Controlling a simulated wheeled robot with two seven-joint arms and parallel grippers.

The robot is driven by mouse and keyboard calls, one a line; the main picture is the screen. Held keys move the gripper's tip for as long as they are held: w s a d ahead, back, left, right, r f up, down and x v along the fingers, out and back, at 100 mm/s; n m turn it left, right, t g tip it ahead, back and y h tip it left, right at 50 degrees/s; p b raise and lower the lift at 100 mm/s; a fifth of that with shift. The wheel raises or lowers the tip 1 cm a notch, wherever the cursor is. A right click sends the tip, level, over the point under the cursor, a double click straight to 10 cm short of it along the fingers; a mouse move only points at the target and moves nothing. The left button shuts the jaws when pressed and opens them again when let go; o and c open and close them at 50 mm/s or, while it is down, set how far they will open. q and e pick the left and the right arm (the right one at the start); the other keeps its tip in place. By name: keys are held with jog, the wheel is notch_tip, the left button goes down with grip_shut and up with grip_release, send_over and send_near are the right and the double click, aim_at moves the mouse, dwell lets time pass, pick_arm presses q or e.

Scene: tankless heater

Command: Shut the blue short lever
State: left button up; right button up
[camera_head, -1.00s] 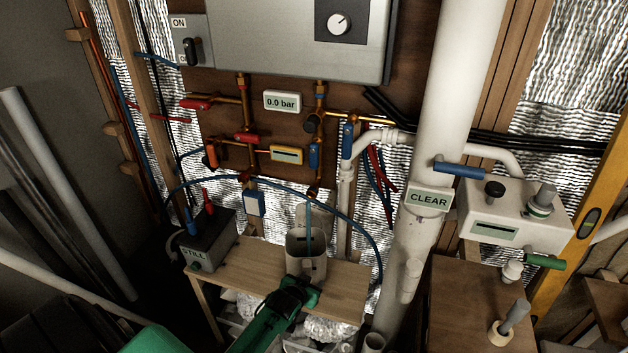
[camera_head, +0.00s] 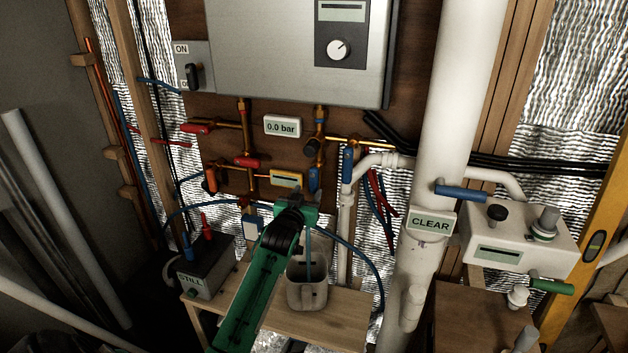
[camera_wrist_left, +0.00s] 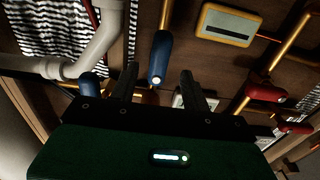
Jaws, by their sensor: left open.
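A blue lever (camera_head: 314,179) hangs on the right copper pipe, just right of the small yellow display. In the left wrist view this blue lever (camera_wrist_left: 160,57) shows just beyond and between the fingertips, with no contact visible. My left gripper (camera_head: 303,197) is open and empty in front of the lever's lower end and partly covers that area. Its two fingers also show in the left wrist view (camera_wrist_left: 158,76). Another blue lever (camera_head: 347,167) stands upright on the white pipe to the right. My right gripper is not in view.
The yellow display (camera_head: 286,179) and a red lever (camera_head: 247,162) are left of the gripper. A grey container (camera_head: 307,291) stands on the wooden bench (camera_head: 345,312) below, with a blue hose (camera_head: 372,267) beside it. The thick white pipe (camera_head: 455,110) rises at right.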

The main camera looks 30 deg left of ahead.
aim_at(313, 185)
pick_arm(q)
jog(key=p+x, duration=0.1)
jog(key=x, duration=0.5)
jog(key=shift+w+a, duration=0.1)
jog(key=shift+w, duration=0.3)
grip_shut()
